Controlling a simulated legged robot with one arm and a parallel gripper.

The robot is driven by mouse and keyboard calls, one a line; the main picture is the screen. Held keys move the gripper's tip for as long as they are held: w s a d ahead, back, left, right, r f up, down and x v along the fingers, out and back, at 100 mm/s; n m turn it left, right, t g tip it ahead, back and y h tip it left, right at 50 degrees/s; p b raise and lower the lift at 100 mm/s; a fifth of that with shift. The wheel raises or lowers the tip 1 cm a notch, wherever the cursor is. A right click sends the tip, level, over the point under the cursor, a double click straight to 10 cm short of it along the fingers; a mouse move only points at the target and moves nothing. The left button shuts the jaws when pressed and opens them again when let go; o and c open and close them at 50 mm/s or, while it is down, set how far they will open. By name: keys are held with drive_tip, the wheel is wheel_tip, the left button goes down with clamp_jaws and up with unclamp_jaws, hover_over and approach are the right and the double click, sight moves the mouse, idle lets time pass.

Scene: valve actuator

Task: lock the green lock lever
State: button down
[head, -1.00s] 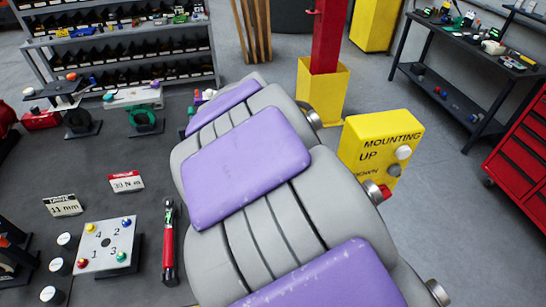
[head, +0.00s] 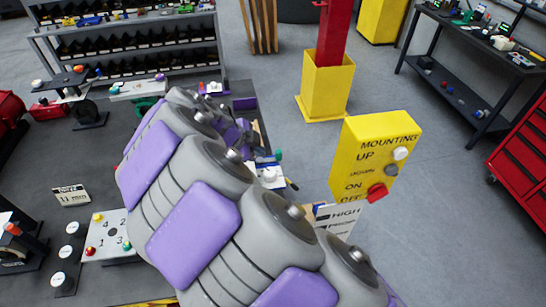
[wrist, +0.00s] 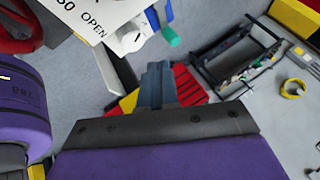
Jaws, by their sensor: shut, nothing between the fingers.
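A small green piece (wrist: 171,36), apparently the green lock lever, shows at the top of the wrist view beside a blue piece and a white panel (wrist: 105,25) marked "OPEN". In the head view a small green piece (head: 278,154) shows beside a white block (head: 268,173), just right of my arm. My gripper (wrist: 158,68) is shut and empty, its fingertips a little below the green piece in the picture and apart from it. In the head view my gripper is mostly hidden behind my grey and purple arm. Whether the lever is locked cannot be told.
A yellow box (head: 375,150) marked "MOUNTING" with knobs stands right of my arm, near a white "HIGH" card (head: 338,218). A white numbered plate (head: 108,236) lies left on the dark table. A yellow-based red post (head: 327,85) stands behind.

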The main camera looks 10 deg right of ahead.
approach(273, 158)
drive_tip(key=d+f, duration=0.4)
drive_tip(key=shift+s+d+p, duration=0.2)
drive_tip(key=shift+d+p, duration=0.05)
drive_tip(key=shift+p, duration=0.05)
